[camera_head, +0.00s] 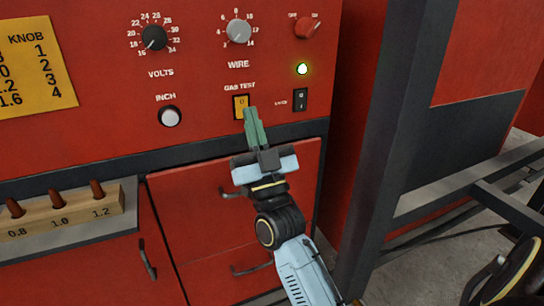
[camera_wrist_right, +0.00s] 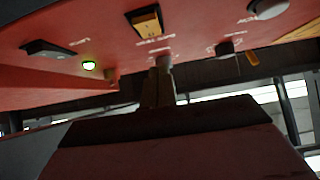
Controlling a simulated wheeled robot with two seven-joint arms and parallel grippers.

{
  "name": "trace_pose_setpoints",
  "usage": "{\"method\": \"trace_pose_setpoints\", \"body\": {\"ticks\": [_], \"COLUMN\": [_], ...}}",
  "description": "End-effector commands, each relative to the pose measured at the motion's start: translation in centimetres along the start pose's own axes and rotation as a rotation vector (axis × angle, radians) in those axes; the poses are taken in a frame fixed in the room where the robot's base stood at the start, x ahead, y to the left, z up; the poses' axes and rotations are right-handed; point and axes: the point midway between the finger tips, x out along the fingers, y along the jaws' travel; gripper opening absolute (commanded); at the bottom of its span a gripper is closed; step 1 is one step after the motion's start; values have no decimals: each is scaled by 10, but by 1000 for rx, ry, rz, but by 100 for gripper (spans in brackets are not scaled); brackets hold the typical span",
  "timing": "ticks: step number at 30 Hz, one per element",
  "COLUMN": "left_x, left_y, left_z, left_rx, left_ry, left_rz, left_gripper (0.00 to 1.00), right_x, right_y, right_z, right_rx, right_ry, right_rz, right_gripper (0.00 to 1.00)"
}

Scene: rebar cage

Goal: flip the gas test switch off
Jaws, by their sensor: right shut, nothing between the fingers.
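The gas test switch (camera_head: 241,105) is a yellow rocker on the red panel, under the "GAS TEST" label. In the right wrist view the yellow rocker (camera_wrist_right: 146,19) shows near the top edge, in a dark frame. My right gripper (camera_head: 250,111) is shut and empty, its green fingers pointing up at the panel. Its tips overlap the lower right edge of the switch in the head view. In the right wrist view the fingertips (camera_wrist_right: 161,66) appear apart from the rocker. I cannot tell from the head view whether they touch. My left gripper is not in view.
A black rocker switch (camera_head: 300,99) and a lit green lamp (camera_head: 302,69) are to the right. The wire knob (camera_head: 239,31) is above, and the white inch button (camera_head: 170,116) is to the left. Red drawers (camera_head: 185,212) lie below. A dark post (camera_head: 385,150) stands right.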

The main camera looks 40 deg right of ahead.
Motion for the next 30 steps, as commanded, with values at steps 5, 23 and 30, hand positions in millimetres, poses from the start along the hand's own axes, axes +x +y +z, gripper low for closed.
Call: {"method": "trace_pose_setpoints", "body": {"ticks": [5, 23, 30], "left_x": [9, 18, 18], "left_y": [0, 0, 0], "left_z": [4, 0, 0], "left_rx": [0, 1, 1], "left_ry": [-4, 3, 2], "left_rz": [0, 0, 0], "left_gripper": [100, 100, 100], "right_x": [-44, -98, -98], "right_y": [0, 0, 0], "right_z": [-6, -21, -21], "right_rx": [1, 1, 1], "right_ry": [-6, 1, 1], "right_rz": [0, 1, 1], "right_gripper": [0, 0, 0]}}
